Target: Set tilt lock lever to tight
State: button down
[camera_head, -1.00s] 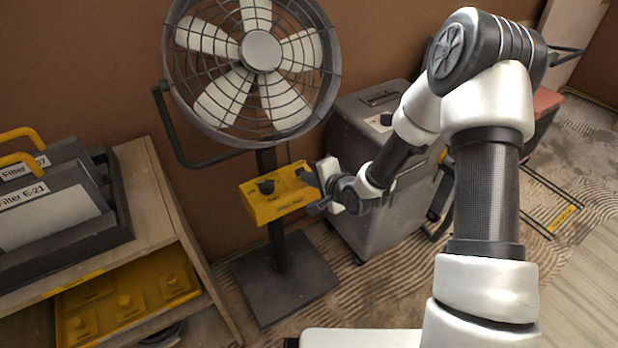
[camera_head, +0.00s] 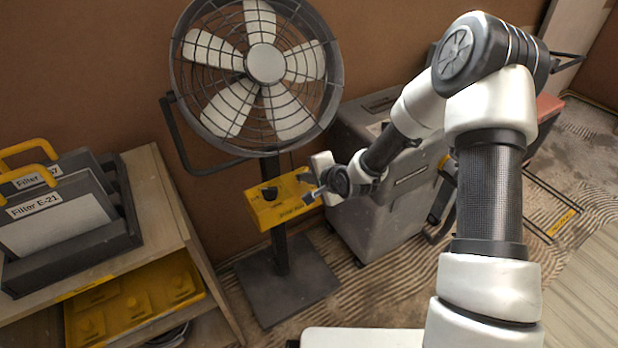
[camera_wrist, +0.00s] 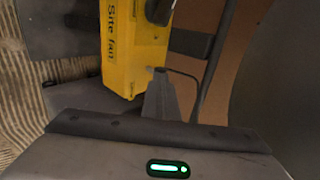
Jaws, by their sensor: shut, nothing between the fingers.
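The yellow control box (camera_head: 290,207) sits on the post of the standing fan (camera_head: 265,65). A black knob (camera_head: 268,192) is on its left part. A small dark part (camera_head: 306,178) shows at its right end; I cannot tell whether this is the tilt lock lever. My gripper (camera_head: 315,193) is at the right end of the box. In the wrist view, the yellow box (camera_wrist: 135,55) with "Site fan" lettering is just beyond my gripper (camera_wrist: 160,72). Its fingers are together and empty. Whether they touch the box is unclear. No tight marking is readable.
A grey wheeled cabinet (camera_head: 385,225) stands right behind my gripper. A wooden shelf (camera_head: 160,200) with filter cases (camera_head: 60,225) and a yellow tray (camera_head: 135,305) is at the left. The fan's base plate (camera_head: 285,290) rests on the ridged floor.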

jog(key=shift+w+a+r, duration=0.3)
jog(key=shift+w+a, duration=0.1)
jog(key=shift+w, duration=0.2)
jog(key=shift+w+a+r, duration=0.25)
jog(key=shift+w+a, duration=0.15)
jog(key=shift+w, duration=0.15)
jog(key=shift+r+p, duration=0.45)
jog(key=shift+r, duration=0.3)
